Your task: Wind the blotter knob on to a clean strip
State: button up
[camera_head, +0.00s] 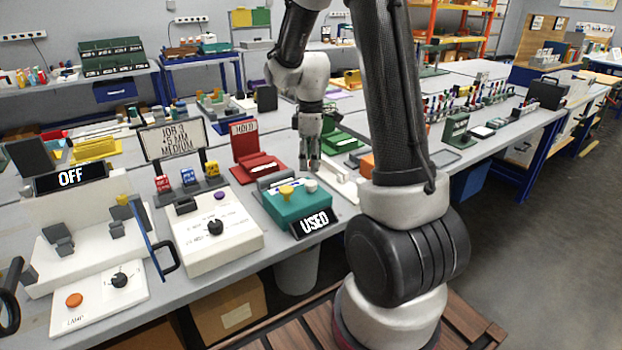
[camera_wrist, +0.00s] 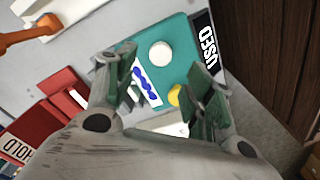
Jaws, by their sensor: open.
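The teal blotter box (camera_head: 292,208) stands at the table's front edge with a black sign (camera_head: 314,223) reading USED. On its top are a yellow knob (camera_head: 287,191) and a round white knob (camera_head: 311,186). In the wrist view, the box (camera_wrist: 180,35) shows a white strip with dark blue blots (camera_wrist: 147,85) between the white knob (camera_wrist: 160,53) and my left finger. The yellow knob (camera_wrist: 174,96) is partly hidden by my right finger. My gripper (camera_head: 310,165) is open and empty, pointing down above and just behind the box; its fingers (camera_wrist: 160,78) straddle the box's top in the wrist view.
A red stand (camera_head: 245,140) marked HOLD is left of my gripper. A white panel with a black dial (camera_head: 214,226) and a plotter with an OFF sign (camera_head: 70,178) are farther left. A white tray (camera_head: 340,182) and an orange item (camera_wrist: 30,35) lie near the box.

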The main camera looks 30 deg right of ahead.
aim_at(311, 182)
notch_tip(311, 182, down, 8)
jog(key=shift+r, duration=0.25)
jog(key=shift+c, duration=0.4)
jog(key=c, duration=1)
